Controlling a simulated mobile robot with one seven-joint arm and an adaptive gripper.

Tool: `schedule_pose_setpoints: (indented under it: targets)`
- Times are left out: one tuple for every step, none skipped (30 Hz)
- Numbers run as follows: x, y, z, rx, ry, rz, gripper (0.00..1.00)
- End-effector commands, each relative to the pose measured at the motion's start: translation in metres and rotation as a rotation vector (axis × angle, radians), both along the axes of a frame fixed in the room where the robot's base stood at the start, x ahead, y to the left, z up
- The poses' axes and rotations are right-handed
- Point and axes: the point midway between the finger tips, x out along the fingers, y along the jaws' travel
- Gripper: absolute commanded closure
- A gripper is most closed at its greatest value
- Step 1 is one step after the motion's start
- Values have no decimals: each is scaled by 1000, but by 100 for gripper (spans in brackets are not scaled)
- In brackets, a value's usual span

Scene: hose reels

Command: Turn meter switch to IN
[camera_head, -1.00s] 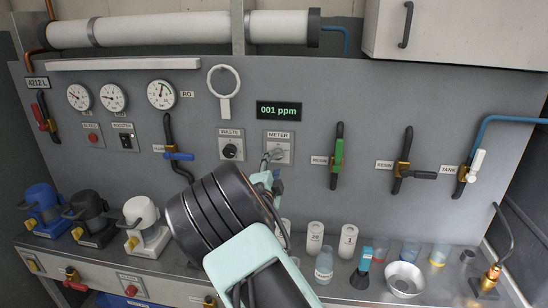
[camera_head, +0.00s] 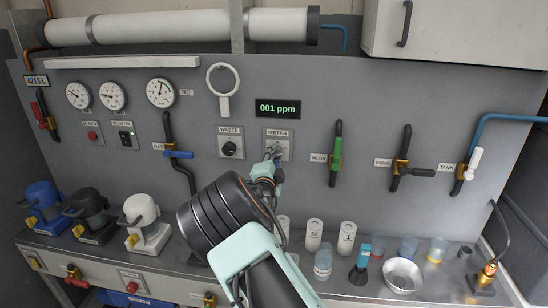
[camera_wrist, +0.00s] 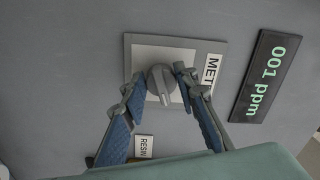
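The meter switch is a grey knob (camera_wrist: 161,84) on a pale square plate labelled METER (camera_head: 278,135), below the green 001 ppm display (camera_head: 278,110). In the wrist view the knob's pointer end points down and slightly right in the picture. My gripper (camera_wrist: 157,78) is open, with one finger on each side of the knob. The right finger is close to the knob; I cannot tell whether it touches. A gap shows on the left side. In the head view my gripper (camera_head: 273,156) covers the knob's lower part. The IN marking is not readable.
The WASTE switch (camera_head: 230,148) is just left of the meter plate. A green-handled valve (camera_head: 337,150) is to the right.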

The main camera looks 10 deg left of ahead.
Motion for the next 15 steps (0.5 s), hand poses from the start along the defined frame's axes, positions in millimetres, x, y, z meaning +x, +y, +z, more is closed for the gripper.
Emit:
schedule_pose_setpoints:
  targets:
    - [0,0,0,0,0,0,87]
    - [0,0,0,0,0,0,90]
    - [0,0,0,0,0,0,95]
    - [0,0,0,0,0,0,97]
    - [0,0,0,0,0,0,97]
    - [0,0,0,-1,1,0,97]
    - [0,0,-1,-3,0,0,97]
    - [0,0,-1,-5,0,0,97]
    - [0,0,-1,-9,0,0,97]
    - [0,0,-1,-14,0,0,97]
    - [0,0,-2,-20,1,0,97]
    - [0,0,-2,-32,1,0,97]
    - [0,0,-3,-41,1,0,97]
    - [0,0,-3,-53,2,0,97]
    - [0,0,-4,-71,1,0,97]
